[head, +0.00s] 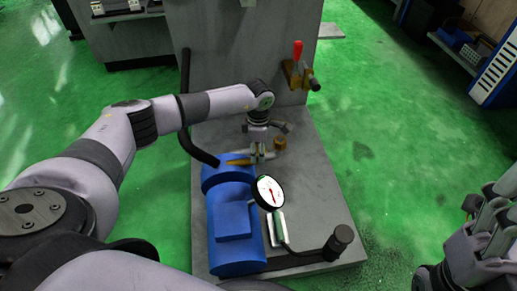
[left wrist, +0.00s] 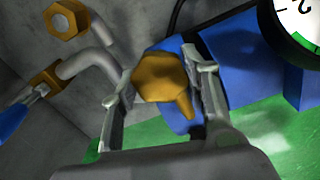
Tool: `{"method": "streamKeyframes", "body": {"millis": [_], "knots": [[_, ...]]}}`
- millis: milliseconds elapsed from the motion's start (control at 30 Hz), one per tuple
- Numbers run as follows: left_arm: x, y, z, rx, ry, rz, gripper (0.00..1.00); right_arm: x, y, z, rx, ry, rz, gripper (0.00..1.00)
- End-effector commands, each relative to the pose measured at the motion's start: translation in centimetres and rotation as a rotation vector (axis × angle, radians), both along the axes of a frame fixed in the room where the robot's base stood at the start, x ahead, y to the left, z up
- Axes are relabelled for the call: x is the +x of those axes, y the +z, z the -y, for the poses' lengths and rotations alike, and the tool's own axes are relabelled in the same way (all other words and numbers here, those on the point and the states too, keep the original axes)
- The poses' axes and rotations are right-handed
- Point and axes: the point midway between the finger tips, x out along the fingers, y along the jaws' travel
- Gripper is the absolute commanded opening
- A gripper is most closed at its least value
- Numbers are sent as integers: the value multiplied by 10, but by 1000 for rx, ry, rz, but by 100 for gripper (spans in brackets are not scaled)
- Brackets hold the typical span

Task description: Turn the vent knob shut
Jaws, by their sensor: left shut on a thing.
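The vent knob (left wrist: 163,78) is a brass-coloured knob with a pointed lever end. In the left wrist view it sits between the two fingers of my left gripper (left wrist: 160,88), its pointed end toward the bottom right. In the head view my left gripper (head: 261,155) reaches down behind the blue motor (head: 233,222), shut on the knob. The brass part of the knob (head: 238,162) shows just left of the fingers. My right gripper (head: 490,235) is at the right edge, away from the machine, and its jaw opening is unclear.
A round dial gauge (head: 269,192) stands close in front of my left gripper. A red-handled valve (head: 298,52) is on the grey panel behind. A brass hex fitting (left wrist: 66,19) and bent pipe (left wrist: 90,62) are near the left finger.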

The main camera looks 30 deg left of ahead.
Motion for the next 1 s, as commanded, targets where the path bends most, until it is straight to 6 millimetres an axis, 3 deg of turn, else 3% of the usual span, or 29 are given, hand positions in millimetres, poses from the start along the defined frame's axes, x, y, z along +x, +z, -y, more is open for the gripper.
{"method": "streamKeyframes", "body": {"millis": [167, 200, 500, 833, 1000], "knots": [[0, 0, 0, 1, -3, 2, 14, 0, 0, 0, 1, 0, -1, 62], [0, 0, 0, 1, -3, 2, 43, 0, 0, 0, 2, 0, -2, 62], [0, 0, 0, 0, -1, 1, 62, 0, 0, 1, 12, -3, -2, 62], [0, 3, 0, 0, -1, 1, 62, 0, 1, 1, 5, -2, 5, 62], [2, 24, 0, 0, -1, 4, 62, 0, 1, 1, 6, -2, 3, 62]]}}
